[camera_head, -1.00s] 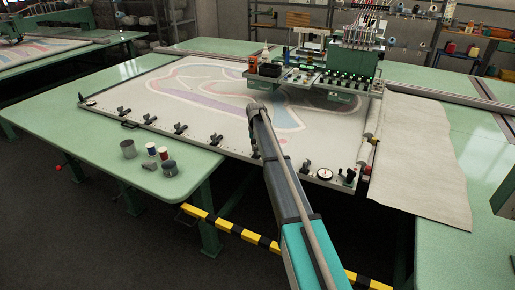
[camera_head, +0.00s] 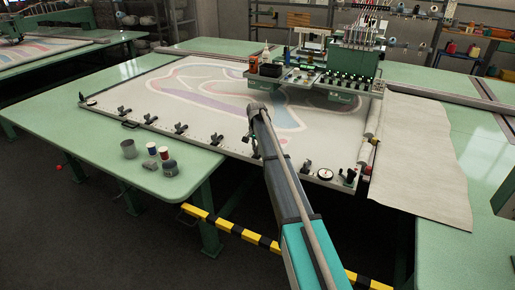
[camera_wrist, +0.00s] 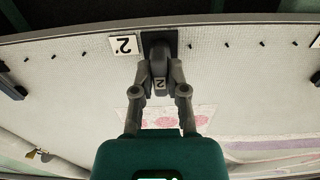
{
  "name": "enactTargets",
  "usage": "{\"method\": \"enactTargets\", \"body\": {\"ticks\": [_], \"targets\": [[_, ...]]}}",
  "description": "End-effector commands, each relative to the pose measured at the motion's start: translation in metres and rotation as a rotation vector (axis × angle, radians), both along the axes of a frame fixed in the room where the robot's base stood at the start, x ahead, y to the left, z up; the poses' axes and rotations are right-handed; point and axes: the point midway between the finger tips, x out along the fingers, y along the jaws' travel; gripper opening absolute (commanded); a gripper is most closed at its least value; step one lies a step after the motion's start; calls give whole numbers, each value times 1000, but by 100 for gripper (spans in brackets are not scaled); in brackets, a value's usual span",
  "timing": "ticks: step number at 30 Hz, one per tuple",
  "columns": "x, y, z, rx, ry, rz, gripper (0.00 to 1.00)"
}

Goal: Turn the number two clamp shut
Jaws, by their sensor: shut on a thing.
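The number two clamp (camera_wrist: 159,62) is a dark lever on a black base at the frame edge, marked "2". A white "2" plate (camera_wrist: 123,45) sits beside it in the wrist view. My gripper (camera_wrist: 160,82) is shut on the clamp's lever, one finger on each side of it. In the head view my arm's end stands over the front rail of the frame (camera_head: 230,147) and hides most of this clamp. The lever lies roughly square to the frame edge in the wrist view.
Other black clamps (camera_head: 181,128) line the frame's front rail. A round gauge (camera_head: 325,174) sits near its right corner. Thread spools and cans (camera_head: 152,148) stand on the green table's near corner. The tufting head (camera_head: 315,80) stands over the cloth. A yellow-black bar (camera_head: 228,227) runs below.

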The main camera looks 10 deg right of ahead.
Motion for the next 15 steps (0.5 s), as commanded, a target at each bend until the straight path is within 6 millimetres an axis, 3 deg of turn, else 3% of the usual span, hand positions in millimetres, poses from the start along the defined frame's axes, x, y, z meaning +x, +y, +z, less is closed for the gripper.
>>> {"method": "enactTargets", "body": {"ticks": [3,4,9,15], "targets": [[0,-2,0,-2,0,-3,0],[0,-2,0,-2,0,-3,20],[0,-2,0,-1,0,-2,52],[0,-1,0,-1,0,-1,53]]}}
